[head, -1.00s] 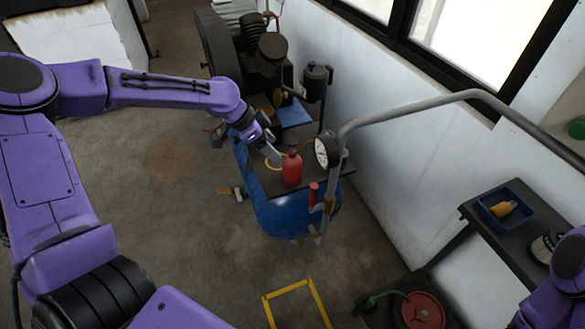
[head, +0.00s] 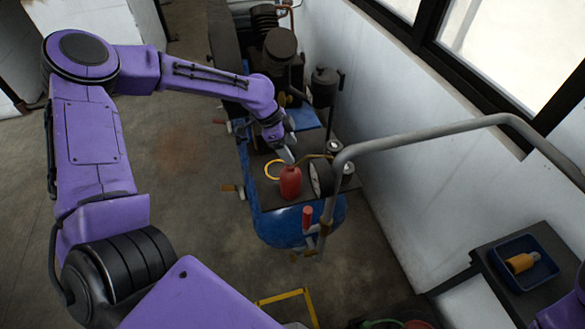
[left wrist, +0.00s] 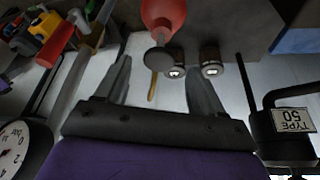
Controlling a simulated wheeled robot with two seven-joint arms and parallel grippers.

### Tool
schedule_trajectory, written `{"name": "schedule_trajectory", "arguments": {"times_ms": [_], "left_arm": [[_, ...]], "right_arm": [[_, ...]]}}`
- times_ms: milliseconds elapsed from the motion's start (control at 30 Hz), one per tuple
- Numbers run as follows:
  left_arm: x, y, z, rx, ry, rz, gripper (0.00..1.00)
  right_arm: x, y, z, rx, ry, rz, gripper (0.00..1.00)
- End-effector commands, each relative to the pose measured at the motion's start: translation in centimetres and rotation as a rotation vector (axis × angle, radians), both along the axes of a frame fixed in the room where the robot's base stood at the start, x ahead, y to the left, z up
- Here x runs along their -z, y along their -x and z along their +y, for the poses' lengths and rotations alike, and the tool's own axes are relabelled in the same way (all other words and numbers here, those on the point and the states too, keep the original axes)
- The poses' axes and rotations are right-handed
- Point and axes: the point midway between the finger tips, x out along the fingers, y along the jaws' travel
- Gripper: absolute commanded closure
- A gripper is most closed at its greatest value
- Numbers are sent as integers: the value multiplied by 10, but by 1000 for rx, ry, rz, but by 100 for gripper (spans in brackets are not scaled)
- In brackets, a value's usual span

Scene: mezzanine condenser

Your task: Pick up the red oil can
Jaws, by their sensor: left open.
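The red oil can (head: 290,182) stands upright on the dark top plate of the blue compressor tank (head: 275,226). My left gripper (head: 290,157) is just above and behind the can in the head view, jaws open and empty. In the left wrist view, the can (left wrist: 163,14) shows at the top edge, with its dark cap between the open fingers (left wrist: 157,64). Whether a finger touches it I cannot tell. My right gripper is out of view.
A pressure gauge (head: 321,178) stands close right of the can, with small metal fittings (head: 335,147) behind it. A grey bent handle rail (head: 430,132) rises at the right. A blue tray (head: 522,264) sits on a dark table.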

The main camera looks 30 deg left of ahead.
Motion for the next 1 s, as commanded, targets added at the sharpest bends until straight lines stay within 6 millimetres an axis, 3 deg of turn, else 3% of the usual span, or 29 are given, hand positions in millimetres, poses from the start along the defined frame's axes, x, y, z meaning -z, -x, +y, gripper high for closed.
{"name": "schedule_trajectory", "arguments": {"times_ms": [267,533,567,733,767,1000], "left_arm": [[44,-2,-14,3,2,4,32],[49,-5,-16,4,2,-1,32],[49,-5,-16,5,2,0,38],[49,-5,-16,5,2,0,94],[49,-5,-16,5,2,0,100],[49,-5,-16,4,3,0,100]], "right_arm": [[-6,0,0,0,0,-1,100],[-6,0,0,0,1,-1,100],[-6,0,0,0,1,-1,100],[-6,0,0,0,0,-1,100],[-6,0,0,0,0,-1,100],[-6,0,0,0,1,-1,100]]}}
